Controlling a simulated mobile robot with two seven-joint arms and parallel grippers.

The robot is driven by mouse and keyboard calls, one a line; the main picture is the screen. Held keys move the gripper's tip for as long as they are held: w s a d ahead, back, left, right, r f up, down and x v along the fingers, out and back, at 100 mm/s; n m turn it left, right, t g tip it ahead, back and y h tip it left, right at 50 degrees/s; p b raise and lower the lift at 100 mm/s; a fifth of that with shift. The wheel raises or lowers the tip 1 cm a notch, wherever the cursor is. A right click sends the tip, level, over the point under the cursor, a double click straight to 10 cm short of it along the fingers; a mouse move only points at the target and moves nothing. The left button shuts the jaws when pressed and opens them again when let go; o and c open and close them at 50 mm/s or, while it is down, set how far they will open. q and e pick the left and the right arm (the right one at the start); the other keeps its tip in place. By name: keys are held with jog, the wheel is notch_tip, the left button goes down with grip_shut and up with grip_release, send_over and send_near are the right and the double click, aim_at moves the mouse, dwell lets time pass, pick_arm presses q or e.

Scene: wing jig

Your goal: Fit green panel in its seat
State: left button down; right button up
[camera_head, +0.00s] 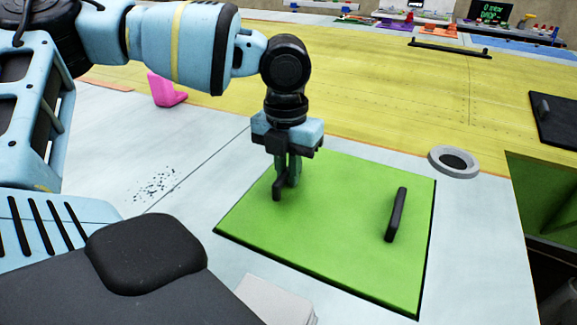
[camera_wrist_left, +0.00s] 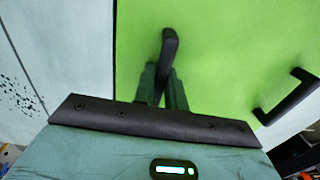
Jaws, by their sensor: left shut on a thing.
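The green panel (camera_head: 340,235) is a flat, four-sided plate with two black bar handles, lying on or in the pale wing surface. A dark line runs along its right and front edges; I cannot tell whether it sits flush. My left gripper (camera_head: 287,178) points down over the panel's left part and is shut on the left handle (camera_head: 277,188). In the left wrist view the handle (camera_wrist_left: 169,48) sticks out between the fingers (camera_wrist_left: 160,85), over the green panel (camera_wrist_left: 230,45). The right handle (camera_head: 396,214) is free. My right gripper is not in view.
A grey ring (camera_head: 454,162) lies just beyond the panel's far right corner. A pink bracket (camera_head: 167,90) stands at the back left. A yellow surface (camera_head: 400,95) spans behind, with a black plate (camera_head: 556,122) at right. A dark opening (camera_head: 550,255) lies right of the panel.

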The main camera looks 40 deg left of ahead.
pick_arm(q)
jog(key=shift+f, duration=0.4)
jog(key=c, duration=1.4)
grip_release()
jog(key=shift+o, duration=0.2)
jog(key=shift+r, duration=3.95)
